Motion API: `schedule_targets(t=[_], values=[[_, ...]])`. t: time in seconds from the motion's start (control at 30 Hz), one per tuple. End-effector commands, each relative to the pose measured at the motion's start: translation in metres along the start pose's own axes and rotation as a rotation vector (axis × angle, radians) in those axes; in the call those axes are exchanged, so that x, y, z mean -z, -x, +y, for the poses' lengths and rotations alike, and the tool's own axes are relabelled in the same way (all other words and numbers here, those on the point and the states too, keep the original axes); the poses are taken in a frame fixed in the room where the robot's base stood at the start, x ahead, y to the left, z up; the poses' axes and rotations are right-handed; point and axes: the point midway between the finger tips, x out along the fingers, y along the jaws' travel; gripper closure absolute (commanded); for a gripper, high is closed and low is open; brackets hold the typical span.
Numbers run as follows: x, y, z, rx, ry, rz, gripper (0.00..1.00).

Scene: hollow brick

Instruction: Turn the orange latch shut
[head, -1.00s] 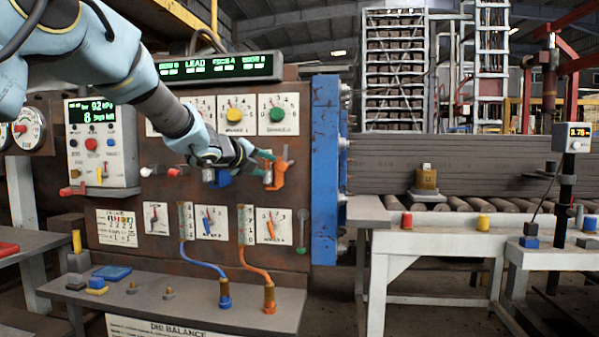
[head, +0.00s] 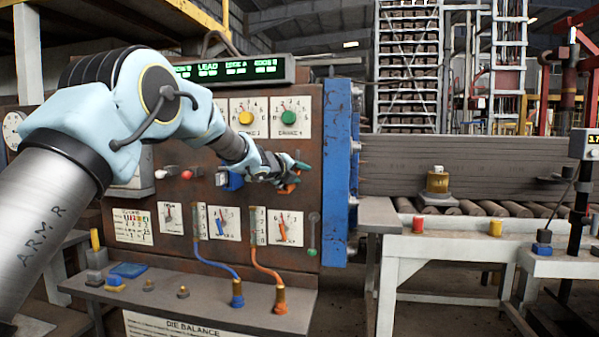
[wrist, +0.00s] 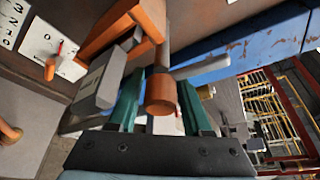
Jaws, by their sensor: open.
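The orange latch (head: 289,188) is on the rusty panel near its right edge, mostly hidden behind my gripper in the head view. My gripper (head: 302,166) is in front of the latch, its teal fingers pointing right. In the wrist view the latch (wrist: 118,28) shows as an orange bar at upper left, beside grey metal parts. A round orange-ended piece (wrist: 161,93) sits between the spread teal fingers of my gripper (wrist: 160,106). I cannot tell whether either finger touches it.
A blue upright (head: 341,160) stands just right of the latch. A blue block-like control (head: 230,181) is left of my gripper. Below are dials and a shelf (head: 205,300) with blue and orange hoses. A roller conveyor (head: 475,208) lies to the right.

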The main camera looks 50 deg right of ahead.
Motion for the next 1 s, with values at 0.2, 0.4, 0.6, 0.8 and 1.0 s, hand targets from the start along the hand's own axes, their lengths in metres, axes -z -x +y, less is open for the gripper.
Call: schedule_targets(t=[0.2,0.4,0.6,0.8,1.0], values=[[0.0002,-0.0005,0.0001,0.000,0.000,0.000,0.51],[0.0001,-0.0003,0.0000,0.000,0.000,0.000,0.71],[0.0000,-0.0002,0.0000,0.000,0.000,0.000,0.94],[-0.0002,-0.0001,0.0002,0.000,0.000,0.000,1.00],[0.0000,-0.0002,0.0006,0.003,0.008,-0.001,1.00]])
